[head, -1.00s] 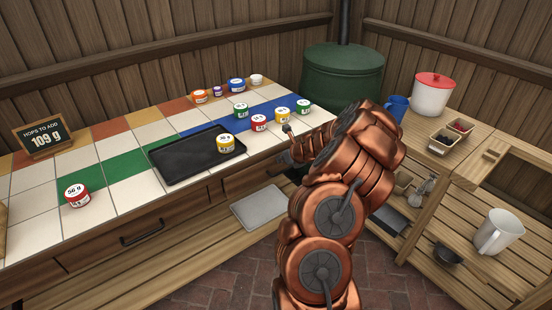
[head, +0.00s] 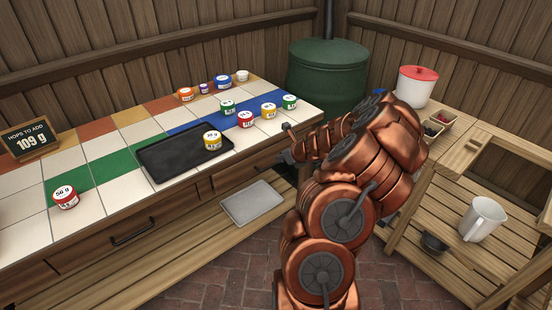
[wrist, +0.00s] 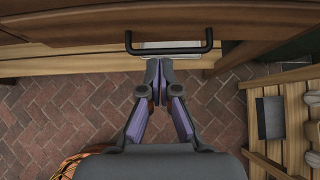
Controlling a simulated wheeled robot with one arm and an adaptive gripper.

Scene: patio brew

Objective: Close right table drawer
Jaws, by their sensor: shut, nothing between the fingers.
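The right table drawer (wrist: 80,33) runs across the top of the wrist view, a wooden front with a black bar handle (wrist: 168,50). My gripper (wrist: 159,64) is shut and empty, its tips just below the middle of that handle; whether they touch it I cannot tell. In the head view the right drawer front (head: 232,178) shows under the tiled table (head: 110,195), left of my copper arm, which hides its right part. How far the drawer stands out is hard to tell.
The left drawer with its handle (head: 133,232) is under the same table. A grey tray (head: 252,204) lies on the low shelf. A black tray (head: 165,163) and several hop tins stand on top. A slatted wooden bench (head: 450,215) is at right. Brick floor is clear between.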

